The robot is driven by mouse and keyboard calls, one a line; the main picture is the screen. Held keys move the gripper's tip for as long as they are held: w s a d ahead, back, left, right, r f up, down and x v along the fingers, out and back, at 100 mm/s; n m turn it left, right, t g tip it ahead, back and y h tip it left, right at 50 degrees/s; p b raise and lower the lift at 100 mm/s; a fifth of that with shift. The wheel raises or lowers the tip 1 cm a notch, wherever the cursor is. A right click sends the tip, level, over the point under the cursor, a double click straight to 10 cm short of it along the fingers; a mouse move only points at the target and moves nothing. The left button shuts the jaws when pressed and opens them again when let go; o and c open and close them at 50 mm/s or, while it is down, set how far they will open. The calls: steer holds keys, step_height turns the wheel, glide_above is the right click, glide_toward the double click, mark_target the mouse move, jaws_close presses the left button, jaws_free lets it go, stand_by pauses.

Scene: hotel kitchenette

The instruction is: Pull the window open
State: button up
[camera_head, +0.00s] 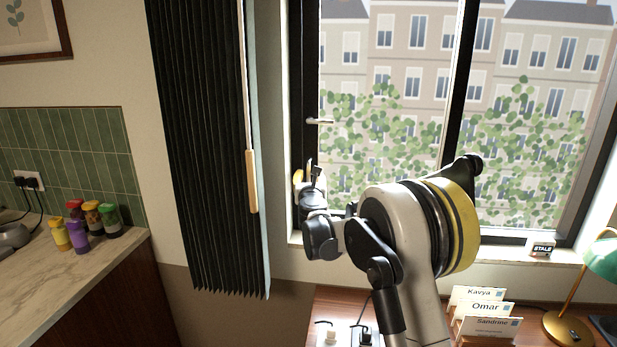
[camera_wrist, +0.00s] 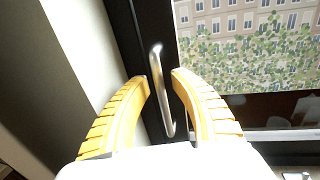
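The window (camera_head: 462,85) has a black frame with a dark upright bar between its panes, and buildings and foliage show through the glass. In the wrist view a silver handle (camera_wrist: 157,75) stands on the dark left frame of the window (camera_wrist: 130,40). My gripper (camera_wrist: 162,80) is open, with one yellow finger on each side of the handle's lower part; I see a gap on both sides. In the head view my gripper (camera_head: 308,172) is at the left window frame, partly hidden by my arm. A small silver piece (camera_head: 320,121) shows higher on that frame.
A dark pleated curtain (camera_head: 200,150) with a wooden-ended wand (camera_head: 252,180) hangs left of the window. Name cards (camera_head: 487,308), a green lamp (camera_head: 603,258) and a small block (camera_head: 541,248) are at lower right. Bottles (camera_head: 90,217) stand on the left counter (camera_head: 50,272).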

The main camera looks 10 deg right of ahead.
jaws_close()
steer(key=shift+d, duration=0.1)
steer(key=s+d, duration=0.3)
steer(key=d, duration=0.5)
steer(key=s+d, duration=0.4)
steer(key=d, duration=0.5)
steer(key=s+d, duration=0.4)
steer(key=d, duration=0.5)
steer(key=shift+d+p, duration=0.1)
steer(key=shift+p, duration=0.3)
steer(key=shift+o, duration=1.5)
jaws_free()
steer(key=s+a, duration=0.2)
steer(key=s, duration=1)
steer(key=shift+a, duration=0.25)
